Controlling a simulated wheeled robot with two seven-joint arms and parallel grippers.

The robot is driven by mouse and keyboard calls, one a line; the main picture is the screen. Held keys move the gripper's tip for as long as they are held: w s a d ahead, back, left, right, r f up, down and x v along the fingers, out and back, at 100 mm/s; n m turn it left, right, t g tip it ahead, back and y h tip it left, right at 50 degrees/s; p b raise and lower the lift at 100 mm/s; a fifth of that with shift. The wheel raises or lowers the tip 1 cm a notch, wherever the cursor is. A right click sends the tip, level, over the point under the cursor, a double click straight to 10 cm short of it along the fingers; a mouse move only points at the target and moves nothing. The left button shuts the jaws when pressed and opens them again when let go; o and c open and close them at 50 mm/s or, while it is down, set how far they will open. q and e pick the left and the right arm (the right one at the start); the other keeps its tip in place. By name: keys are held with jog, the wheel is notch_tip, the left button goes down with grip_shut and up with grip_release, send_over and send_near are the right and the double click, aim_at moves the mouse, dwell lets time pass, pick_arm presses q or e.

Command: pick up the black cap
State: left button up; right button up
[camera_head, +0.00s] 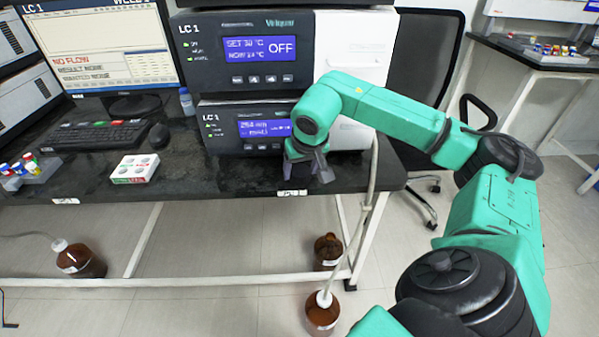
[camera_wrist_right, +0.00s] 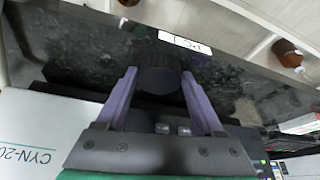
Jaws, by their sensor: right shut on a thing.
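The black cap (camera_wrist_right: 160,75) is a dark ribbed round piece in the right wrist view, between the two purple fingers of my right gripper (camera_wrist_right: 160,84). The gripper is shut on it. In the head view my right gripper (camera_head: 308,172) is low over the front edge of the black bench (camera_head: 235,180), in front of the stacked instruments. The cap cannot be made out clearly there. Whether it still touches the bench top is hard to tell. My left gripper is not in view.
The LC 1 instruments (camera_head: 245,75) stand close behind the gripper. Brown bottles stand on the floor, one capless-looking (camera_head: 328,250), one with a tube (camera_head: 321,315).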

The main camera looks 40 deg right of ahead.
aim_at(300, 173)
notch_tip(300, 173, up, 6)
jog(key=shift+w+r+p, duration=0.1)
jog(key=shift+p, duration=0.65)
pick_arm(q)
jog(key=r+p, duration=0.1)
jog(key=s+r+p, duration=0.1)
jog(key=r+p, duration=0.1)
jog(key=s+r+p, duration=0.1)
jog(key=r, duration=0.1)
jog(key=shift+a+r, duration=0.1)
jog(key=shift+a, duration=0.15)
pick_arm(e)
notch_tip(300, 173, up, 14)
jog(key=shift+f, duration=0.1)
